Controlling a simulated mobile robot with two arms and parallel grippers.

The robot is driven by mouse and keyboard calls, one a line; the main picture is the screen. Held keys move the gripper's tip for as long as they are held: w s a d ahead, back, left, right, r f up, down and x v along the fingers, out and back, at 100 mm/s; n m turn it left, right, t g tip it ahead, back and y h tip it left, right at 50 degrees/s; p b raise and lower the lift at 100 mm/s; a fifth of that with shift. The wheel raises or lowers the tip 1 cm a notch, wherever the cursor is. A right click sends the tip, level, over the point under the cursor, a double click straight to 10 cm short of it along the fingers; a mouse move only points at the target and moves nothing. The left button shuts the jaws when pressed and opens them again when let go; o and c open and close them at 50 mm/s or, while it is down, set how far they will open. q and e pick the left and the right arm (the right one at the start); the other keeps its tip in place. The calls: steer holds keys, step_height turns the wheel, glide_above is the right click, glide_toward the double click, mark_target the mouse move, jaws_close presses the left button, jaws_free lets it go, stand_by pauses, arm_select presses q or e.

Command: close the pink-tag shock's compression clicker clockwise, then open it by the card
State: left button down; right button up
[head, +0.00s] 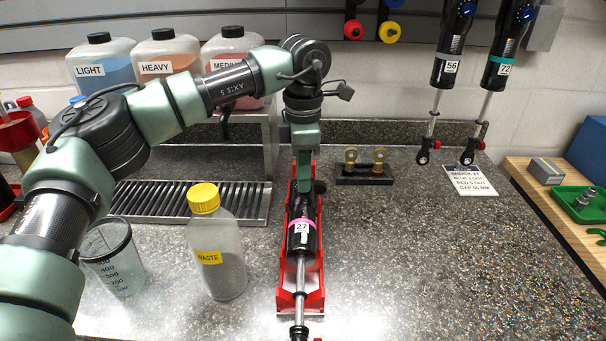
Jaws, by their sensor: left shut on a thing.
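The pink-tag shock (301,240) lies in a red cradle (284,290), its black body away from me and its silver shaft toward me. Its pink tag reads 27. My left gripper (305,188) points down over the shock's far end and is shut on it. The jaws hide what part they grip, so I cannot tell the compression clicker apart there. A small dark knob (320,186) shows just right of the jaws. The white card (470,181) lies on the counter at the right, its print small. My right gripper is not in view.
A yellow-capped waste bottle (217,250) and a clear measuring cup (113,262) stand left of the cradle. Behind are a drain tray (165,202) and fluid jugs (102,62). Two shocks (452,50) hang at upper right.

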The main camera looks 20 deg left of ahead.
arm_select(q)
steer(key=n, duration=0.7)
steer(key=shift+b, duration=0.3)
steer(key=n, duration=0.6)
steer(key=shift+n+b, duration=0.35)
steer(key=shift+n, duration=0.05)
steer(key=c, duration=1.3)
jaws_free()
steer(key=shift+o, duration=0.2)
steer(key=shift+r, duration=0.1)
step_height(320, 180, up, 8)
steer(key=shift+f, duration=0.15)
